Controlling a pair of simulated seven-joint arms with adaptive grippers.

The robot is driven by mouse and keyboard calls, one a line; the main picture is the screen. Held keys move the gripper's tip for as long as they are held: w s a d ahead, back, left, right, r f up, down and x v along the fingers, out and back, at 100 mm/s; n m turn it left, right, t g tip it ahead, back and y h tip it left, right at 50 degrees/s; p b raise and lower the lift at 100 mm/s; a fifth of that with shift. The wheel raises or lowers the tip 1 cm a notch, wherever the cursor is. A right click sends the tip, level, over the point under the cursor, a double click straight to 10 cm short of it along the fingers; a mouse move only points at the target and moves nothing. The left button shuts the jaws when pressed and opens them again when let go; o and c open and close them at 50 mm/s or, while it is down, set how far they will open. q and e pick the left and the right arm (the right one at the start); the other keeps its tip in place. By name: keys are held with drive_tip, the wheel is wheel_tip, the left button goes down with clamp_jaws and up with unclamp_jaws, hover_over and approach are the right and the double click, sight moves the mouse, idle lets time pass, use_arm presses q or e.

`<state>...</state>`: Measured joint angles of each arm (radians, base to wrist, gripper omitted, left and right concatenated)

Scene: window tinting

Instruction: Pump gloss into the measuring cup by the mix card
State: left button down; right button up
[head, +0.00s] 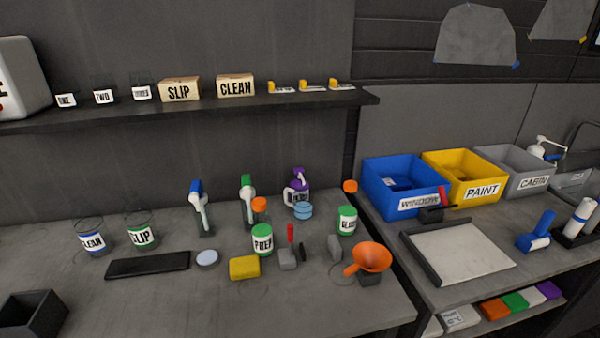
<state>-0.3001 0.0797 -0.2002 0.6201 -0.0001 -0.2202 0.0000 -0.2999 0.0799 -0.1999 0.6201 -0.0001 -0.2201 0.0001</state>
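A container with a green label that reads like GLOSS (347,222) stands at the right of the left bench, with an orange top (350,186) above it. Its clear parts are hard to make out. Small clear cups with number labels (103,97) stand on the wall shelf; I cannot tell if one is the measuring cup. I cannot pick out a mix card for certain; small white cards with yellow parts (312,86) sit at the shelf's right. Neither of my grippers is in view.
The PREP container (262,240), CLEAN jar (91,242), SLIP jar (141,236), yellow sponge (244,267), spray bottles (200,212) and an orange funnel (371,257) crowd the left bench (190,310). Its front is mostly clear. Labelled bins (477,192) stand on the right bench.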

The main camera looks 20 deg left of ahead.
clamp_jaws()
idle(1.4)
